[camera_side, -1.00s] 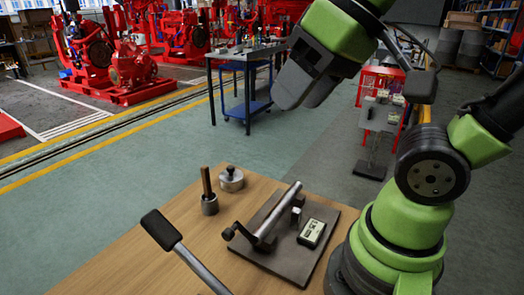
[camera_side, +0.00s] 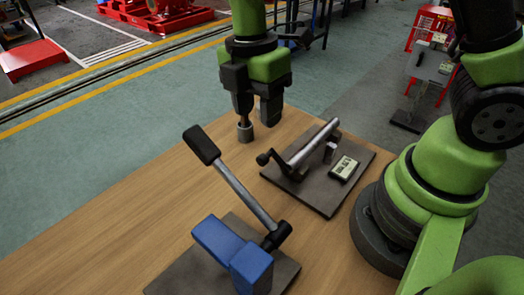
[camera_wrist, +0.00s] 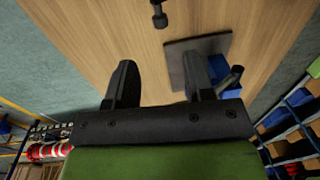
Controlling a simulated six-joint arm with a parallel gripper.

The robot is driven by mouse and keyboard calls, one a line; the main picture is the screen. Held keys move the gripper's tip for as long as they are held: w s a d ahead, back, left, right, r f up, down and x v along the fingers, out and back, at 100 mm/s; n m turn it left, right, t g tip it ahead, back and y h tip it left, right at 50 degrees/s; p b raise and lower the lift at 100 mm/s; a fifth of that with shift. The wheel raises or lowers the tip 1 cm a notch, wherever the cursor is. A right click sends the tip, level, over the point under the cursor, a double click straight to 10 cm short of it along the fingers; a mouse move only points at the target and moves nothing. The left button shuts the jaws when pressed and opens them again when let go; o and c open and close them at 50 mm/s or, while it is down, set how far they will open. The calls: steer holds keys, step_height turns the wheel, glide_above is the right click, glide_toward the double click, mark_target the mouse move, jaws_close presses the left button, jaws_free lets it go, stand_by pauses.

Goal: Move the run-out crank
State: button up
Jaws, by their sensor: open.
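The run-out crank (camera_side: 266,157) is a dark arm with a black knob at the near left end of a silver shaft (camera_side: 312,143). The shaft lies over a dark grey plate (camera_side: 320,198), beside a small display (camera_side: 343,168). In the side view my gripper (camera_side: 256,117) points down, left of and beyond the crank, apart from it. Its two dark fingers are spread, and they also show spread in the wrist view (camera_wrist: 160,90). Nothing visible is held between them. I cannot make out the crank for certain in the wrist view.
A long black-gripped lever (camera_side: 238,185) slants up from a blue-block fixture (camera_side: 230,250) in front. Bare wood tabletop (camera_side: 150,215) lies to the left.

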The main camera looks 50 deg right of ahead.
mark_target(264, 157)
steer(key=f, duration=0.6)
steer(key=s+f, duration=0.1)
steer(key=f, duration=0.2)
steer(key=shift+f, duration=0.35)
jaws_close()
steer(key=shift+s+r+t, duration=0.25)
steer(key=shift+t, duration=0.45)
jaws_free()
